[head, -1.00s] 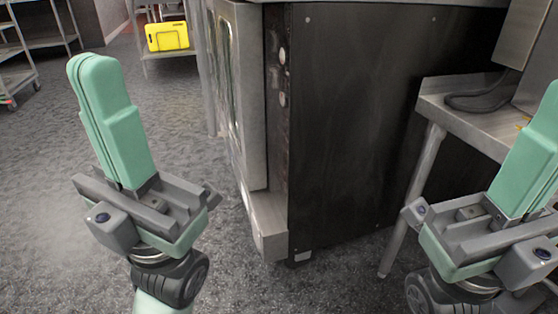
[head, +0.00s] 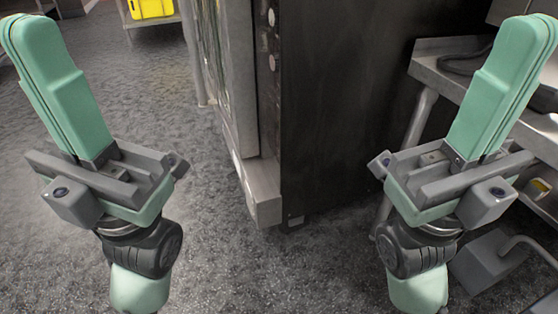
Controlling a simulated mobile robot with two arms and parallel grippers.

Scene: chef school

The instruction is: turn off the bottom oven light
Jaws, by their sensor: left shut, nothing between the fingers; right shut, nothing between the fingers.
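A tall oven (head: 325,110) stands ahead with its black side panel toward me. Its metal front (head: 237,75) faces left and is seen at a steep angle. Round knobs (head: 271,40) sit along the narrow front edge strip. I cannot tell which one is a light switch, and no lit light shows. My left gripper (head: 22,28) is shut and empty, pointing up at the left, apart from the oven. My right gripper (head: 535,32) is shut and empty, pointing up at the right, in front of the metal table. Neither touches anything.
A metal table (head: 432,75) stands right of the oven, with its leg (head: 420,118) near the oven's side. A yellow case (head: 151,8) sits on a shelf at the back. The grey floor (head: 150,95) left of the oven is clear.

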